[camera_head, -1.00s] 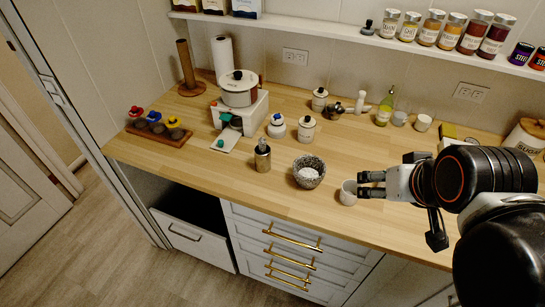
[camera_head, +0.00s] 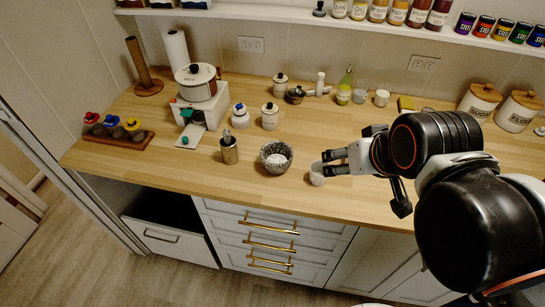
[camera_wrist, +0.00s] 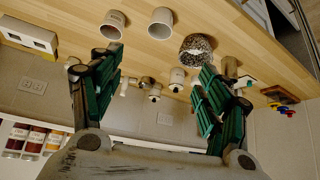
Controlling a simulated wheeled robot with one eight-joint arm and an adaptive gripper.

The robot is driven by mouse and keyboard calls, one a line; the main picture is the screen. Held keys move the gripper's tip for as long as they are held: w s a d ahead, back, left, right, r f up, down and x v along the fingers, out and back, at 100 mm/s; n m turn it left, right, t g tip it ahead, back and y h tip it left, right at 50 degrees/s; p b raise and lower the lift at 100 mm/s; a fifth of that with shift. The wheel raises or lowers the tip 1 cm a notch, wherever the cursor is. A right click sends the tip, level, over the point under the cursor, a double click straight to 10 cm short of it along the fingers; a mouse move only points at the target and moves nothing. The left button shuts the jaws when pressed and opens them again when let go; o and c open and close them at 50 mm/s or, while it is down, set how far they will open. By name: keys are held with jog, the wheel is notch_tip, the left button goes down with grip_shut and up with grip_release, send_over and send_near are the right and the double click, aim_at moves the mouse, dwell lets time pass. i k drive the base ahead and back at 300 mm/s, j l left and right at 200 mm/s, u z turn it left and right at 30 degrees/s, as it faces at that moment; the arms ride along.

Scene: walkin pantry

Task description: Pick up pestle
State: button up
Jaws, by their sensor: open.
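A speckled grey stone mortar (camera_head: 276,163) stands near the counter's front edge. A pale shape (camera_head: 276,158) shows inside it; I cannot tell whether it is the pestle. The mortar also shows in the wrist view (camera_wrist: 197,50), upside down, with no pestle clearly visible. My gripper (camera_head: 326,163) is right of the mortar, over or beside a small white cup (camera_head: 317,175). In the wrist view my gripper (camera_wrist: 155,70) has its two green-padded fingers wide apart with nothing held between them. The mortar appears beyond the right finger's tip.
A metal cylinder (camera_head: 229,149) stands left of the mortar. Lidded white jars (camera_head: 270,117), a dark-lidded small pot (camera_head: 296,94) and a green bottle (camera_head: 345,86) stand farther back. The spice shelf (camera_head: 350,22) runs above. Bare counter lies around the mortar's front.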

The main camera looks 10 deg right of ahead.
aim_at(227, 134)
jog(key=i+j+u, duration=0.15)
jog(key=u, duration=0.2)
jog(key=i+j+u, duration=0.15)
jog(key=u, duration=0.25)
jog(key=i+u, duration=0.2)
jog(key=u, duration=0.15)
